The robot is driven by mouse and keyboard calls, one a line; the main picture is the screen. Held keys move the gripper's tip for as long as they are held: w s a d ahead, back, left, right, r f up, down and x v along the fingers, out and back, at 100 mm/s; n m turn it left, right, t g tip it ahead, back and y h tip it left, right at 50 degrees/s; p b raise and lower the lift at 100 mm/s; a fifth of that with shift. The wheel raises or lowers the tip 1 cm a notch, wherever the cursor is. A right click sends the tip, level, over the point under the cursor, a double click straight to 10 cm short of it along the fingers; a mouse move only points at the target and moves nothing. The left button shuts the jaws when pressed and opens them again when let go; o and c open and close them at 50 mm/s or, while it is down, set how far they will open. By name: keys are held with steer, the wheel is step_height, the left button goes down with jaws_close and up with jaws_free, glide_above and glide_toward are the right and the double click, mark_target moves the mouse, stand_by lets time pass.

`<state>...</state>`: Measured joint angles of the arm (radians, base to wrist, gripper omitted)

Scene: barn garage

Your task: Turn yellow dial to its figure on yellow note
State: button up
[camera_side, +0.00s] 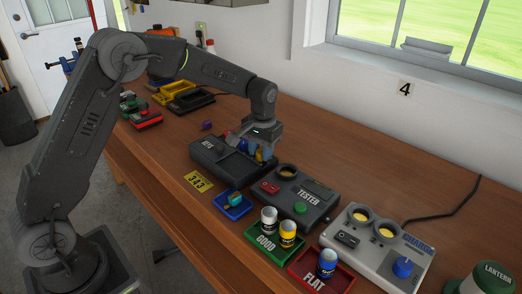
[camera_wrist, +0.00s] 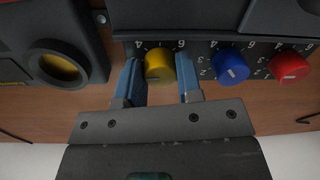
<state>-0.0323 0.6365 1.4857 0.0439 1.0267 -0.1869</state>
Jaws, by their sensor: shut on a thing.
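The yellow dial (camera_wrist: 160,66) sits on the dark lock box (camera_side: 206,152), in a row with a blue dial (camera_wrist: 230,66) and a red dial (camera_wrist: 288,66). My gripper (camera_wrist: 159,80) has one blue-padded finger on each side of the yellow dial and is shut on it. It also shows in the side view (camera_side: 252,152), over the box. A pale mark shows on the dial's face; the scale figures around it are partly hidden and look upside down. The yellow note (camera_side: 197,182) lies on the bench in front of the box and seems to read 343.
A tester (camera_side: 318,212) stands right of the box. A small blue tray (camera_side: 232,212), a green GOOD tray (camera_side: 262,250) with cans and a red FLAT tray (camera_side: 308,283) with a can lie in front. A charger (camera_side: 350,250) is further right.

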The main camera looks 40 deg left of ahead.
steer(key=o, duration=0.6)
steer(key=shift+o, duration=0.2)
steer(key=shift+r, duration=0.1)
step_height(320, 180, up, 14)
steer(key=shift+d, duration=0.25)
steer(key=s+d+r+m+t, duration=0.1)
steer(key=s+r+t, duration=0.35)
steer(key=s, duration=1.15)
steer(key=s+f+m+t, duration=0.1)
steer(key=s+f, duration=0.2)
steer(key=s, duration=1)
steer(key=shift+s+d+f, duration=0.3)
steer(key=shift+d+f, duration=0.1)
